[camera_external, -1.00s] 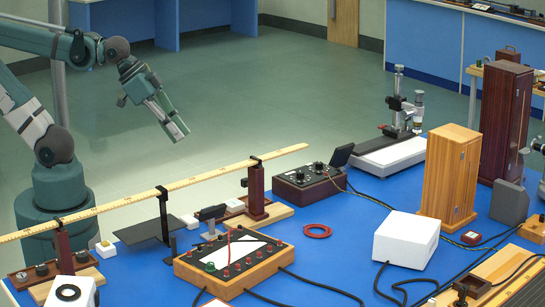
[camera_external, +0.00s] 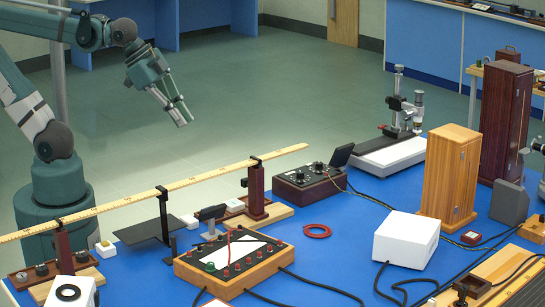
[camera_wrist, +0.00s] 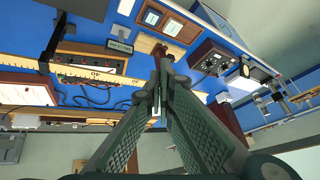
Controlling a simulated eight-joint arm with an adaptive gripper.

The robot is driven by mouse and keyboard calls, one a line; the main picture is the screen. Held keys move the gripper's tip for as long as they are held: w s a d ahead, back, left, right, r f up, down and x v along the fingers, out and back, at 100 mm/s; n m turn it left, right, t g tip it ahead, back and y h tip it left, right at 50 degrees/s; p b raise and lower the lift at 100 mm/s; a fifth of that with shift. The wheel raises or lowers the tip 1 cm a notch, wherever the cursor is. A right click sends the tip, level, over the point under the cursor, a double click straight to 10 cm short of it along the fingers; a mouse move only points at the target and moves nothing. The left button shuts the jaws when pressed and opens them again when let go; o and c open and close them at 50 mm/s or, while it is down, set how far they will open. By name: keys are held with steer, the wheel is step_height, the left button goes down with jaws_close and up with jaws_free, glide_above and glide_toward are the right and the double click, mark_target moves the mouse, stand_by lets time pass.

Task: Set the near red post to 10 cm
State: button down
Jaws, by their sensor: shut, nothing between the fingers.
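Two dark red posts carry a long yellow ruler (camera_external: 170,187) above the blue bench. One red post (camera_external: 64,250) stands at the lower left on a wooden base. The other red post (camera_external: 256,192) stands farther right, near a black-knobbed box. The height marks on the posts are too small to read. My gripper (camera_external: 184,118) is shut and empty, in the air behind the ruler and well apart from both posts. Its fingers also show in the wrist view (camera_wrist: 161,68), pointing away from the camera above the bench.
A black shelf (camera_external: 148,229) and a wooden terminal box (camera_external: 232,262) with red knobs stand between and in front of the posts. A dark knobbed box (camera_external: 308,187), a white box (camera_external: 406,240) and wooden cabinets stand right. Cables lie across the bench. The air behind the ruler is clear.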

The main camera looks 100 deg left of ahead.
mark_target(253, 190)
steer(key=w+d+m+g+y+p, duration=0.1)
steer(key=w+d+m+g+p, duration=0.25)
steer(key=m, duration=0.85)
steer(key=w+d+m+y+p, duration=0.25)
steer(key=w+m+p, duration=0.35)
steer(key=m, duration=0.5)
step_height(253, 190, down, 9)
steer(key=s+p, duration=0.1)
steer(key=shift+s+h, duration=0.1)
steer(key=shift+h, duration=0.15)
steer(key=shift+f, duration=0.15)
steer(key=w+a+f+b, duration=0.1)
steer(key=w+a+f, duration=0.4)
steer(key=f, duration=0.4)
steer(key=shift+w+a, duration=0.2)
steer(key=shift+a, duration=0.05)
stand_by(0.8)
stand_by(0.3)
